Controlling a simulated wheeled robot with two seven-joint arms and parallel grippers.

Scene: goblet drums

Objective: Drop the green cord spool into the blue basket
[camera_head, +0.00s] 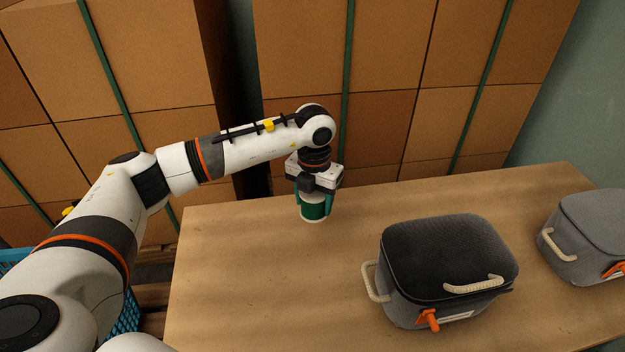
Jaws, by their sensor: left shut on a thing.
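The green cord spool (313,211), with a pale rim at its bottom, is upright near the back edge of the table. My left gripper (315,198) comes down over it from above and is shut on it, one finger on each side. I cannot tell whether the spool touches the table. The blue basket (128,318) is low at the left, beside the table, mostly hidden behind my left arm. Its inside is hidden. My right gripper is not in view.
The wooden table (250,290) is clear at its left and middle. A dark grey lidded box (447,258) with rope handles and an orange tag stands at the right. A second grey box (590,235) is at the right edge. Stacked cartons (390,60) stand behind the table.

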